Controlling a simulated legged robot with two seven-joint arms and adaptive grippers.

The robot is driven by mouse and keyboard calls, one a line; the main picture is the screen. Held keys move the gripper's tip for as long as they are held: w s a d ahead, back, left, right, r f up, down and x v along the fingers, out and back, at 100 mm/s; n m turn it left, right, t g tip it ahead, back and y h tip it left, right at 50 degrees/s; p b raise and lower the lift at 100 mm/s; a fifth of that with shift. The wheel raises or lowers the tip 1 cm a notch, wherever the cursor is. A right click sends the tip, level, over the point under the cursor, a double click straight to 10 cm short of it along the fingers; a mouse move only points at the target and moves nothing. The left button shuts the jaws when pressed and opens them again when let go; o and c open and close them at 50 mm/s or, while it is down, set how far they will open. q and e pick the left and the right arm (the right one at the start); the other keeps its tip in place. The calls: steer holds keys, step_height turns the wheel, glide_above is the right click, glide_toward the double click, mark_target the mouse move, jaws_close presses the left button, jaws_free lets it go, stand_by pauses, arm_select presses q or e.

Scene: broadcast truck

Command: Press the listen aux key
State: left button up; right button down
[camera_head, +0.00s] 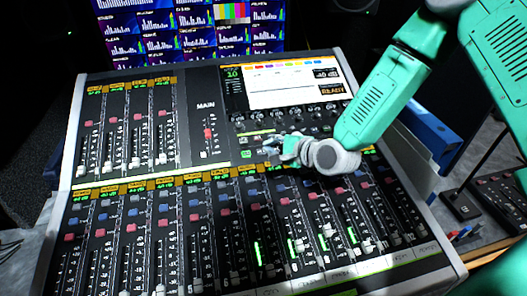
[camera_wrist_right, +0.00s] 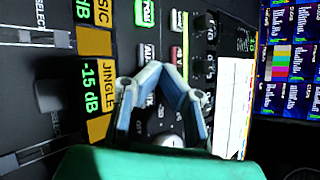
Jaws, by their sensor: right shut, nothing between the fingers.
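The mixing console (camera_head: 215,165) fills the middle of the head view. My right gripper (camera_head: 274,146) is over the strip between the console's screen and its lower fader bank, pointing left. In the right wrist view its two fingers (camera_wrist_right: 158,72) meet at the tips, shut and empty. Just ahead of the tips is a dark key (camera_wrist_right: 146,51) whose visible letters begin "AU"; the fingers partly cover it. Beside it is a red-lit key (camera_wrist_right: 177,50), also partly hidden. A green-lit key (camera_wrist_right: 145,13) is farther ahead. I cannot tell whether the tips touch any key. My left gripper is out of view.
The console screen (camera_head: 293,84) stands behind the gripper, with a row of knobs below it. Orange channel labels (camera_wrist_right: 97,128) and faders lie close by. A monitor wall (camera_head: 190,28) is at the back. A blue binder (camera_head: 435,135) stands right of the console.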

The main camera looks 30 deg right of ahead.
steer(key=shift+a, duration=0.7)
steer(key=shift+d+r, duration=0.1)
steer(key=shift+r, duration=0.1)
steer(key=shift+s+r+p, duration=0.2)
steer(key=shift+r+p, duration=0.25)
steer(key=shift+p, duration=0.05)
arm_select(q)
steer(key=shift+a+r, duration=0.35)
arm_select(e)
steer(key=shift+a+r, duration=0.1)
steer(key=shift+a, duration=0.25)
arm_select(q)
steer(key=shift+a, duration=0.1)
arm_select(e)
steer(key=shift+a, duration=0.1)
